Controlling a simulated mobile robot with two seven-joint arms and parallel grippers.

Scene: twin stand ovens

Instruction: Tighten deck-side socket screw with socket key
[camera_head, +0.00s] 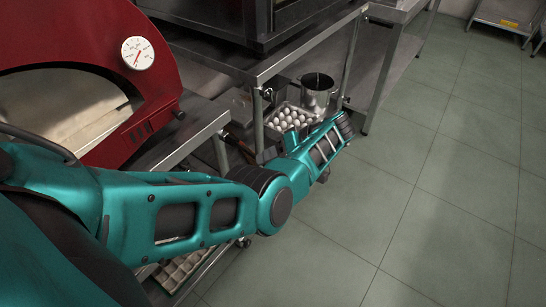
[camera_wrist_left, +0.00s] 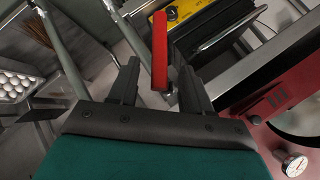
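A red bar-like handle (camera_wrist_left: 160,50), which may be the socket key, shows in the left wrist view. It lies between my left gripper's two dark fingers (camera_wrist_left: 158,85) as seen there, with a gap on each side. The fingers are apart; I cannot tell how far beyond the tips the handle is. In the head view my left gripper (camera_head: 262,154) is small and partly hidden by my forearm, beside the oven stands. I cannot make out the socket screw. My right gripper is not in view.
The red oven (camera_head: 165,70) with a dial (camera_head: 138,53) stands at left on a metal stand. A tray of eggs (camera_head: 290,117) and a steel pot (camera_head: 318,92) are near the second stand (camera_head: 300,52). The tiled floor (camera_head: 440,200) at right is clear.

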